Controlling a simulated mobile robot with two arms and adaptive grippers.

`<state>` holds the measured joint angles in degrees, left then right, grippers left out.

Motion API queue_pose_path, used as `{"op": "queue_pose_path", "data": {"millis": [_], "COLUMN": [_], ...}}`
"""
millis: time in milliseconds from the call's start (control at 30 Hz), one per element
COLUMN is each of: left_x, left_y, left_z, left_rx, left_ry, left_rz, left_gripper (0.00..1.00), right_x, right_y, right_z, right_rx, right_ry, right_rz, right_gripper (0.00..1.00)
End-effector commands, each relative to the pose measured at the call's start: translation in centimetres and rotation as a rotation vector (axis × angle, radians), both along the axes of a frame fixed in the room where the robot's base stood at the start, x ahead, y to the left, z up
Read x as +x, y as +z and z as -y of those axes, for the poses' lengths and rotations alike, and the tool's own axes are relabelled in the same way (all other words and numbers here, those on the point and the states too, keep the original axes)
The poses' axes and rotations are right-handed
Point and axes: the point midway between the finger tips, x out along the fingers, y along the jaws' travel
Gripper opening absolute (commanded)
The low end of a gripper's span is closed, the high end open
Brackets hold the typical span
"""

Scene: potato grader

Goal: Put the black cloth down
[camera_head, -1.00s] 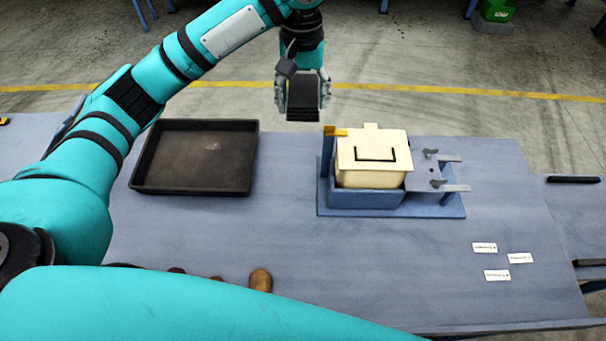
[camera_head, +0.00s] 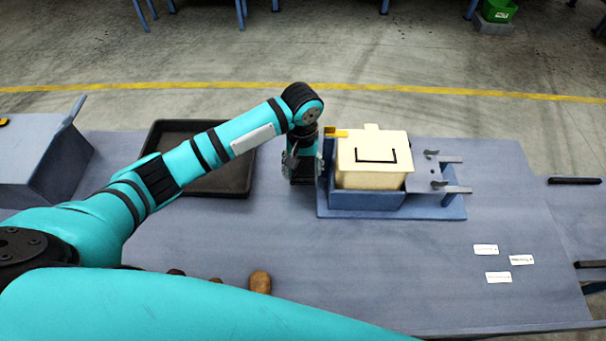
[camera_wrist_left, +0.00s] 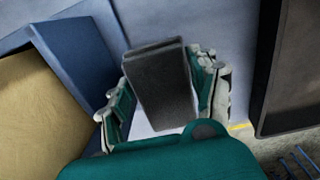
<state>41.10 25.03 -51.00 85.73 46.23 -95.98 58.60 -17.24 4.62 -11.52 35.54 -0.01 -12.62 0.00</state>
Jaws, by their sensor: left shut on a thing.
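The black cloth (camera_wrist_left: 160,88) is a dark folded block between the fingers of my left gripper (camera_wrist_left: 165,95) in the left wrist view. My left gripper (camera_head: 303,178) is shut on it. In the head view the gripper points down over the table, between the black tray and the blue fixture. The cloth is mostly hidden there by the gripper and arm. Whether the cloth touches the table I cannot tell. My right gripper is not in view.
The black tray (camera_head: 243,180) is left of the gripper, partly behind my arm. The blue fixture (camera_head: 365,201) with a cream box (camera_head: 372,150) stands close on the right. Several potatoes (camera_head: 260,282) lie near the front. White labels (camera_head: 498,277) lie at right. The table's (camera_head: 400,260) front middle is clear.

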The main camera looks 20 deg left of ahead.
Motion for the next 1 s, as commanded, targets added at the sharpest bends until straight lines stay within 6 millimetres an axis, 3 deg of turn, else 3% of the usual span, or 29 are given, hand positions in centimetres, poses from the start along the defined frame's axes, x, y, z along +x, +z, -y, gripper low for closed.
{"op": "queue_pose_path", "data": {"millis": [333, 767, 800, 933, 1000], "left_x": [0.0, 0.0, 0.0, 0.0, 0.0], "left_y": [-4.1, -4.8, -4.8, -4.8, -4.8], "left_z": [0.0, 0.0, 0.0, 0.0, 0.0], "left_rx": [0.001, 0.001, 0.001, 0.001, 0.001], "left_ry": [0.0, 0.0, 0.0, 0.0, 0.0], "left_rz": [0.0, -0.001, 0.0, 0.0, 0.0], "left_gripper": [0.35, 0.35, 0.65, 0.82, 0.85], "right_x": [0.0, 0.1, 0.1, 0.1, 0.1], "right_y": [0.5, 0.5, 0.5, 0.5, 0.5], "right_z": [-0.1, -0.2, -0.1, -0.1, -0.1], "right_rx": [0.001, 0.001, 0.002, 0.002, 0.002], "right_ry": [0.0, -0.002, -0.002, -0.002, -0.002], "right_rz": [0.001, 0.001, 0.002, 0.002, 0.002], "right_gripper": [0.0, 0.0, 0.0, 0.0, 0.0]}}
